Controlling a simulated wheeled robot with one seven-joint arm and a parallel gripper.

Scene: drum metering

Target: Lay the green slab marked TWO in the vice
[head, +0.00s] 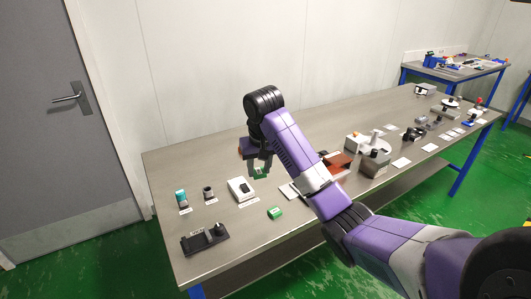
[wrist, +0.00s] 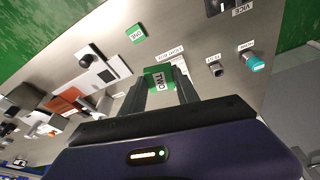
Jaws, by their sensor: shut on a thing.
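My gripper (head: 258,164) is shut on a green slab with a white panel marked TWO (wrist: 160,78), held between the fingertips. The slab also shows below the gripper in the head view (head: 260,173), partly hidden by the fingers. It appears to be above the table, behind and right of a white box. The vice (head: 205,239) is a dark low fixture at the table's near left corner, apart from the gripper. In the wrist view only part of the vice (wrist: 240,4) shows at the top edge, beside its VICE label.
A second green slab (head: 275,212) lies near the front edge. The white box (head: 240,189), a small dark part (head: 208,192) and a teal-capped cylinder (head: 181,198) stand left of my gripper. Further fixtures crowd the table to the right. Bare tabletop (head: 240,220) lies right of the vice.

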